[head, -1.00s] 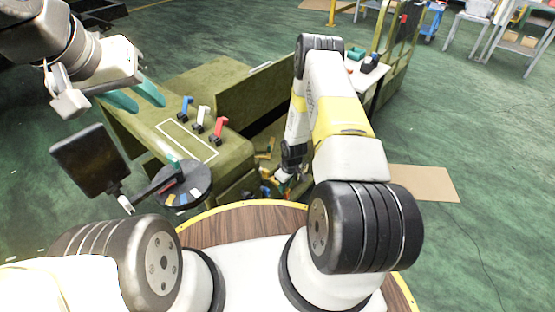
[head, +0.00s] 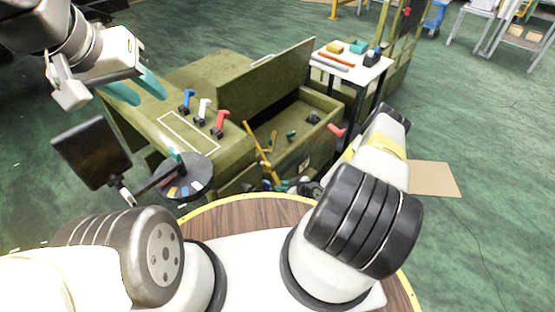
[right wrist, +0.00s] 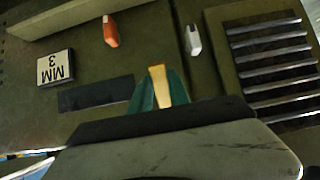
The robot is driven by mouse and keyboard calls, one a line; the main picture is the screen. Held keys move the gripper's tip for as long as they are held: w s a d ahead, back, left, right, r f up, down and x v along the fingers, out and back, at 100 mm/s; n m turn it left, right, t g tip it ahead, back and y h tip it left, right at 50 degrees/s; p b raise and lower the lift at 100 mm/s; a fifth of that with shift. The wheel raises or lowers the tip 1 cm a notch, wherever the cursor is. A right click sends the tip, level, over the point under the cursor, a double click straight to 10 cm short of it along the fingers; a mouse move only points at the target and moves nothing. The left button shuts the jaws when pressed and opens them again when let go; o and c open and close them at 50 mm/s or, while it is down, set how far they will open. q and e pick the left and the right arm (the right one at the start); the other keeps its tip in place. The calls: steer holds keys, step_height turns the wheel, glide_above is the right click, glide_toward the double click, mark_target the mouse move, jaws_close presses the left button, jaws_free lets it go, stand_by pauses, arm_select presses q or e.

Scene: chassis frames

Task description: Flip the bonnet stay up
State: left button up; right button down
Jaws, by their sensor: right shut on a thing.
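The bonnet stay looks to be the yellow bar (head: 259,150) standing at a slant in the open green bay, with another short yellow piece beside it. In the right wrist view a yellow bar end (right wrist: 159,84) sits between the teal fingers of my right gripper (right wrist: 158,92), which is shut on it. In the head view my right gripper (head: 280,187) is small and partly hidden near the stay's lower end, at the bay's near edge. The green bonnet panel (head: 265,85) stands raised behind the bay. My left gripper (head: 136,92) is open and empty, above the green body's left end.
Blue, white and red levers (head: 220,121) stand on the green top. A round black dial (head: 183,178) and dark screen (head: 92,155) are at left. A red handle (head: 337,130) is at the bay's right end. A white table (head: 350,65) stands behind, with louvres (right wrist: 270,60) in the wrist view.

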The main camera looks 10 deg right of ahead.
steer(key=shift+w+a+f+t+y, duration=0.1)
steer(key=shift+w+f+t+y, duration=0.1)
steer(key=shift+f+t+y, duration=0.1)
stand_by(0.4)
steer(key=c, duration=1.2)
jaws_free()
steer(key=shift+a, duration=0.1)
steer(key=shift+c, duration=0.2)
steer(key=v, duration=0.7)
steer(key=shift+s+d+r, duration=0.2)
steer(key=shift+s+d, duration=0.05)
